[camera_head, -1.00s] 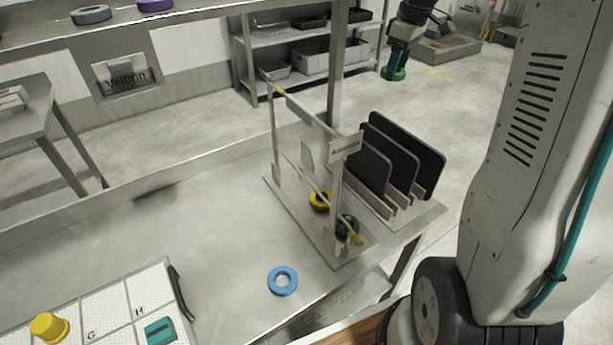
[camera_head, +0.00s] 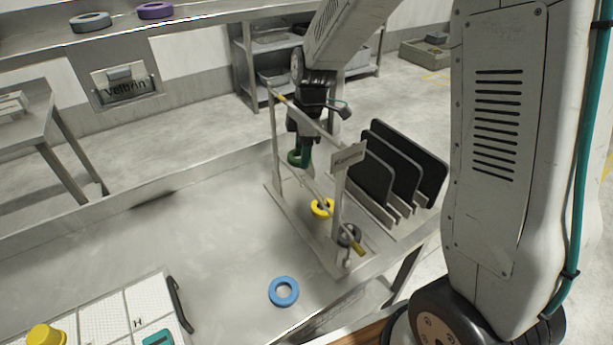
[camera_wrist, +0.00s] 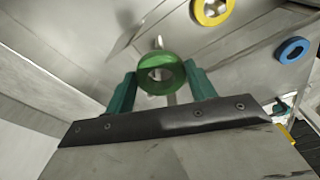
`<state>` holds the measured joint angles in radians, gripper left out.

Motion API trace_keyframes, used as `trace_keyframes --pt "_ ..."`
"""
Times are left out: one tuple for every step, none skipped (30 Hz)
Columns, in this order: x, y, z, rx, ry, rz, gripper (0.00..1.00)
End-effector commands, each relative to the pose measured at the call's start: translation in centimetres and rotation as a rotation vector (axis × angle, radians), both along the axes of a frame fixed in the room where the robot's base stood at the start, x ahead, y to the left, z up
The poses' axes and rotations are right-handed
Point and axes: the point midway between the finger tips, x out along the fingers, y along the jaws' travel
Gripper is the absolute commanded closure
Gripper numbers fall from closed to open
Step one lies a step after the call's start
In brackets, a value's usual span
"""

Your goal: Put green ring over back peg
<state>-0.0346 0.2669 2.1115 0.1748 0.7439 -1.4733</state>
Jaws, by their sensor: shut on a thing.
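The green ring (camera_head: 293,159) is in my gripper (camera_head: 304,158), at the back end of the peg stand, behind its long bar. In the wrist view the ring (camera_wrist: 141,75) sits between the two teal fingertips (camera_wrist: 160,73). A thin pale upright part (camera_wrist: 158,42) shows just beyond the ring's edge and may be the back peg. I cannot tell whether the ring is around it. In the head view my gripper and the bar hide the back peg. The yellow ring (camera_head: 318,209) lies at the stand's middle, and a dark grey ring (camera_head: 352,232) at its front.
A long bar with yellow ends (camera_head: 322,130) spans the stand above the rings. A blue ring (camera_head: 284,303) lies loose on the table (camera_head: 190,230).

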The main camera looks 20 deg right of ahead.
Motion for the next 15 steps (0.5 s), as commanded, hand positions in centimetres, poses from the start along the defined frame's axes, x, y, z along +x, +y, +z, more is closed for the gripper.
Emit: trace_keyframes --pt "-0.1 0.0 -1.5 0.0 0.006 0.0 0.71" --pt "-0.1 -0.1 -2.1 0.0 0.005 0.0 0.71" --pt "-0.1 -0.1 -2.9 -0.001 0.004 -0.001 0.71" --pt "-0.1 -0.1 -3.4 -0.001 0.004 -0.001 0.71" --pt "-0.1 -0.1 -3.8 0.0 0.003 -0.002 0.71" --pt "0.0 -0.1 -4.3 -0.001 0.001 -0.002 0.71" --pt "0.0 -0.1 -4.6 0.0 0.002 -0.003 0.71" --pt "0.0 -0.1 -4.8 0.0 0.001 -0.003 0.71" --pt "0.0 -0.2 -5.0 0.0 0.001 -0.003 0.71" --pt "0.0 -0.2 -5.1 0.0 0.0 -0.003 0.71" --pt "0.0 -0.2 -5.3 0.0 0.0 -0.003 0.71" --pt "0.0 -0.2 -5.6 0.0 0.0 -0.003 0.71" --pt "0.0 -0.2 -5.9 0.0 0.001 -0.003 0.71" --pt "-0.1 -0.2 -6.3 -0.001 0.002 -0.003 0.71" --pt "0.0 -0.2 -6.9 0.0 0.003 -0.003 0.71"
